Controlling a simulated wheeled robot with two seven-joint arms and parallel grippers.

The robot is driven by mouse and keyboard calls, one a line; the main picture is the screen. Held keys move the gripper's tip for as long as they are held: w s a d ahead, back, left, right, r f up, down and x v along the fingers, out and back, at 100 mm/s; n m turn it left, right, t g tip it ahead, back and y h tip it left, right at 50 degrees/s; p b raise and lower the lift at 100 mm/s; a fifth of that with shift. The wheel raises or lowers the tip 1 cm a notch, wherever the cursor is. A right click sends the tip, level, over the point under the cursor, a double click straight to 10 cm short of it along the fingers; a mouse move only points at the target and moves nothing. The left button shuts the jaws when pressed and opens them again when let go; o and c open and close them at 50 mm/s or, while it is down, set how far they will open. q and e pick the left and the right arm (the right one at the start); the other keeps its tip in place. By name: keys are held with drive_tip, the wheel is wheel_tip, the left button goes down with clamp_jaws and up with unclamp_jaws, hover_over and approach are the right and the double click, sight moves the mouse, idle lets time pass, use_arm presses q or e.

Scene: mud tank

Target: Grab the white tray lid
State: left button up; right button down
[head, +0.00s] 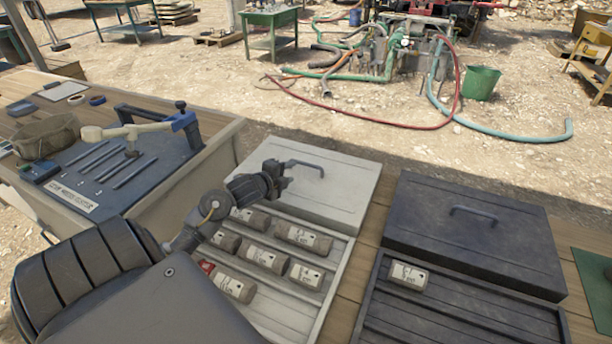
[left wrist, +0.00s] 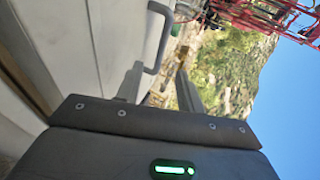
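The white tray lid (head: 340,193) covers the far part of the white tray (head: 330,285), and a dark curved handle (head: 305,166) rises from it. My left gripper (head: 284,178) is just left of the handle, over the lid. In the left wrist view the two fingers (left wrist: 159,88) stand apart with nothing between them. The handle (left wrist: 160,35) shows beyond the fingertips there, and the pale lid surface (left wrist: 80,50) is to the left. I cannot tell whether a finger touches the lid. My right gripper is not in view.
Labelled core samples (head: 304,238) lie in the white tray's near part, partly hidden by my left arm. A dark tray with its own lid (head: 480,225) is to the right, holding one sample (head: 408,276). A tool case (head: 130,165) is to the left.

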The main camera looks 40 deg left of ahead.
sight(305, 164)
use_arm(q)
drive_tip(key=x, duration=0.3)
drive_tip(key=shift+w+f, duration=0.1)
drive_tip(key=shift+w, duration=0.05)
drive_tip(key=shift+w+a, duration=0.1)
drive_tip(key=shift+w, duration=0.35)
drive_tip(key=x, duration=0.4)
drive_tip(key=shift+w+a+f, duration=0.1)
drive_tip(key=shift+w, duration=0.05)
clamp_jaws()
